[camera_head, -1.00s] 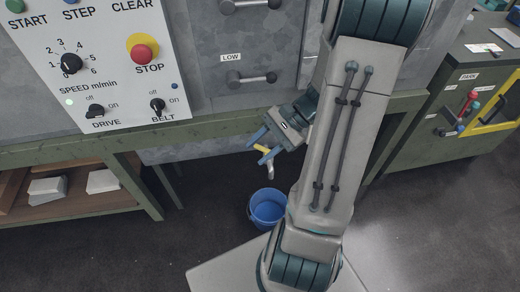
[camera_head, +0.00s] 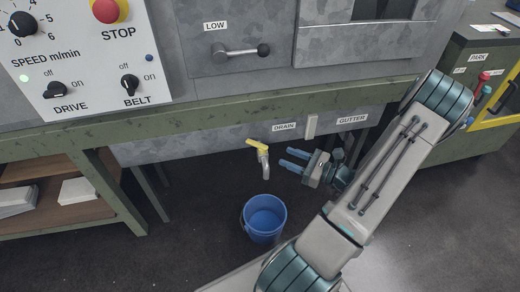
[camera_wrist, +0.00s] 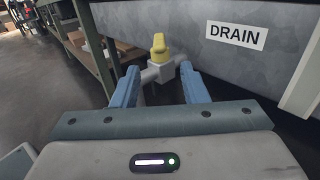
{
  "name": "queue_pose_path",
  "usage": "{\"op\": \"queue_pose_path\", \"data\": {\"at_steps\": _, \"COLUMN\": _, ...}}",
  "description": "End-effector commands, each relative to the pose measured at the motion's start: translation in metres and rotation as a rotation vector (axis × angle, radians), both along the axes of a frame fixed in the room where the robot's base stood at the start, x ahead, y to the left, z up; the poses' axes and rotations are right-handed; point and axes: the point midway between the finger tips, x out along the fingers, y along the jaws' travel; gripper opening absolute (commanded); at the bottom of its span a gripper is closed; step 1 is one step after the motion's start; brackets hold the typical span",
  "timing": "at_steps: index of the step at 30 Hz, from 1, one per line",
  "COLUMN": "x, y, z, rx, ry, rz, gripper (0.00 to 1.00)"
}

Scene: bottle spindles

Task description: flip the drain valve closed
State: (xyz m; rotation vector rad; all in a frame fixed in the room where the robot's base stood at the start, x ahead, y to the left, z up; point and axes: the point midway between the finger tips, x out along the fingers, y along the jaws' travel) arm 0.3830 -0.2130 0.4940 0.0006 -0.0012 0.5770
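The drain valve is a metal tap with a yellow lever (camera_head: 257,146) and a spout (camera_head: 264,165), on the grey panel under the bench, left of the DRAIN label (camera_head: 284,127). In the head view the lever points up and to the left. In the wrist view the yellow lever (camera_wrist: 159,46) stands above the valve body (camera_wrist: 160,70), beyond and between my fingertips. My gripper (camera_head: 286,159) is open and empty, just right of the tap, its two blue fingers pointing left towards it. It also shows in the wrist view (camera_wrist: 157,78). A blue bucket (camera_head: 264,218) stands on the floor below the spout.
A light switch-like block (camera_head: 311,127) and a GUTTER label (camera_head: 352,120) are right of the tap. The green bench edge (camera_head: 230,118) runs above. A shelf with white stacks (camera_head: 78,191) is at left. Open floor lies left of the bucket.

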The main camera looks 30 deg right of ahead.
Motion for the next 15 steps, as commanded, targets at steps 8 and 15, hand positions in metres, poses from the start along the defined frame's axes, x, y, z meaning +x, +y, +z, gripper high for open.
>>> {"op": "queue_pose_path", "data": {"at_steps": 8, "x": 0.051, "y": 0.035, "z": -0.003, "rx": -0.002, "ry": -0.001, "rz": 0.005, "gripper": 0.4}}
{"op": "queue_pose_path", "data": {"at_steps": 15, "x": 0.081, "y": 0.054, "z": -0.002, "rx": -0.001, "ry": 0.0, "rz": 0.003, "gripper": 0.4}}
